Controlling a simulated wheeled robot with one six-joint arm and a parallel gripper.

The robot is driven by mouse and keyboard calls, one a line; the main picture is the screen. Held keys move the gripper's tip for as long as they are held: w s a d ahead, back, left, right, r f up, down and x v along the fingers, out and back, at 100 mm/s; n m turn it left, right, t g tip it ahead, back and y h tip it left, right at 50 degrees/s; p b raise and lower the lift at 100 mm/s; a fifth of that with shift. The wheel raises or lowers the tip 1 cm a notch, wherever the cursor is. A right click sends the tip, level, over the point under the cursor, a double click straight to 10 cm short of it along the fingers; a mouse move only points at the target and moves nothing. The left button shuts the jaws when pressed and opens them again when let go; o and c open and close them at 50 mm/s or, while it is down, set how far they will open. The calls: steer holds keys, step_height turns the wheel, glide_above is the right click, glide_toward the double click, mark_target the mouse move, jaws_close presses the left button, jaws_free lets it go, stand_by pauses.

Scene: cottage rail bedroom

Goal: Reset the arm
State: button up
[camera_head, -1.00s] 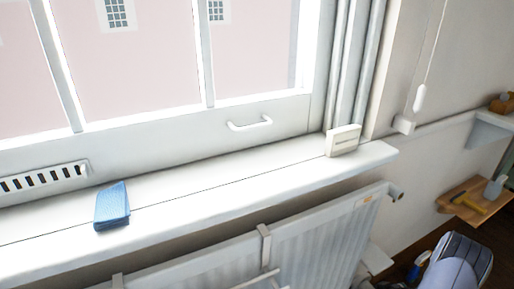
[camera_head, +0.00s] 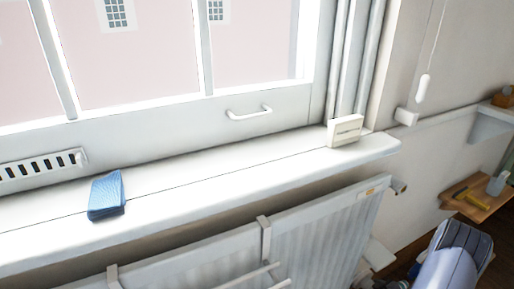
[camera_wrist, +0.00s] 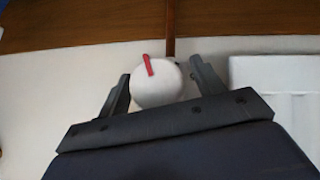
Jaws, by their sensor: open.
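My gripper (camera_wrist: 160,70) shows in the wrist view with its two dark fingers spread apart. A white round thing with a red strip (camera_wrist: 158,88) appears between the fingers. I cannot tell whether it lies between them or farther off behind them; no grip on it shows. In the head view, what looks like a pale and dark part of my arm is at the lower right; the gripper is not clearly seen there.
A blue folded cloth or block (camera_head: 106,194) and a small white box (camera_head: 345,131) are on the white windowsill (camera_head: 215,190). A radiator (camera_head: 325,235) is below. A wooden shelf (camera_head: 478,200) with a hammer-like tool and a bottle is at right.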

steer(key=shift+f+n+t+h+b, duration=0.1)
steer(key=shift+n+t+h+b, duration=1.4)
steer(key=shift+b, duration=1.35)
steer(key=shift+n+h+b, duration=0.3)
steer(key=shift+h+b, duration=0.45)
steer(key=shift+h, duration=0.35)
steer(key=shift+d+r+n+t+h+b, duration=0.1)
steer(key=shift+r+n+t+h+b, duration=0.1)
steer(key=shift+n+t+h+b, duration=0.5)
steer(key=shift+t, duration=0.3)
